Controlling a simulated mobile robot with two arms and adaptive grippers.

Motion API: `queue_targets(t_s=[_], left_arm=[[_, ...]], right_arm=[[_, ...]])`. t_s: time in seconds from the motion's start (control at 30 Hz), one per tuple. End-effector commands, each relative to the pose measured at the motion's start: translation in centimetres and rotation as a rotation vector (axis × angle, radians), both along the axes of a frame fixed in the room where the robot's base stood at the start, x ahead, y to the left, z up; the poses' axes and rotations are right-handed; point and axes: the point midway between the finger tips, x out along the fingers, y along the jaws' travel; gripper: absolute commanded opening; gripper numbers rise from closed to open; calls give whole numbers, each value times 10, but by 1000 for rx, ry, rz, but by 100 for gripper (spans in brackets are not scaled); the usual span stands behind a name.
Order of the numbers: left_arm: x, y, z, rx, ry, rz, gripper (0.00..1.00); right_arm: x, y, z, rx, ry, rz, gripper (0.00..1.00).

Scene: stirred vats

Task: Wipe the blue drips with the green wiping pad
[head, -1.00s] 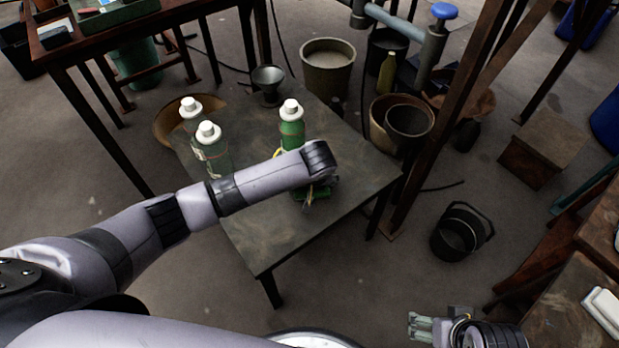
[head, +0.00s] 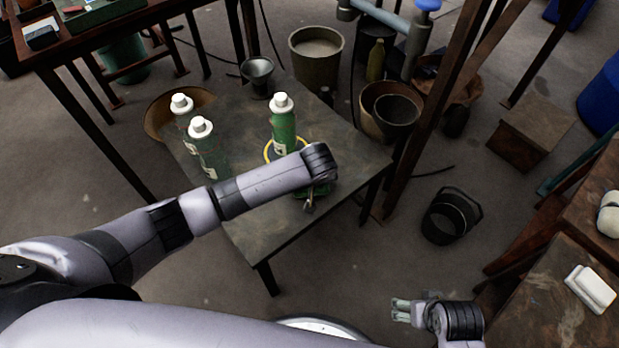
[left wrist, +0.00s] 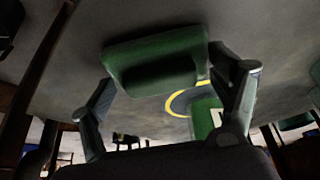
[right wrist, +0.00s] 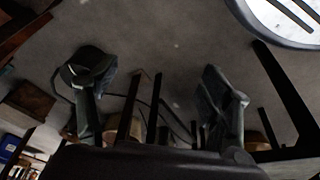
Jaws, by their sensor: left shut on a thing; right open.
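The green wiping pad (left wrist: 155,55) is between the fingers of my left gripper (left wrist: 155,75) in the left wrist view. In the head view that gripper (head: 316,192) is over the right part of the dark table (head: 262,222), mostly hidden by my forearm. I cannot tell whether the pad touches the table. No blue drips can be made out. A yellow ring (head: 267,153) lies around the base of a green bottle (head: 283,127), just behind the gripper; it also shows in the left wrist view (left wrist: 172,103). My right gripper (head: 399,310) is open and empty, low over the floor.
Two more white-capped bottles (head: 206,150) stand at the table's left. Pots (head: 390,110) and a wooden post (head: 436,110) are beyond the right edge. A black bucket (head: 452,215) stands on the floor. The table's front is clear.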

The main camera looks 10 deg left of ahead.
Motion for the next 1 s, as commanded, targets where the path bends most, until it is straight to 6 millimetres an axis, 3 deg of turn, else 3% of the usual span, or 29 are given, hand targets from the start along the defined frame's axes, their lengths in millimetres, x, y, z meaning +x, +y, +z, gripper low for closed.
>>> queue_targets(t_s=[0.3, 0.5, 1.0], left_arm=[[-2, -1, -1, -4, 5, -1, 50], [-1, 0, -1, -2, 5, 0, 50], [22, 30, 1, -1, 3, 1, 50]], right_arm=[[-2, 0, -25, 0, 15, 2, 73], [-3, 0, -32, -1, 17, 3, 73], [-9, 0, -57, -2, 31, 5, 73]])
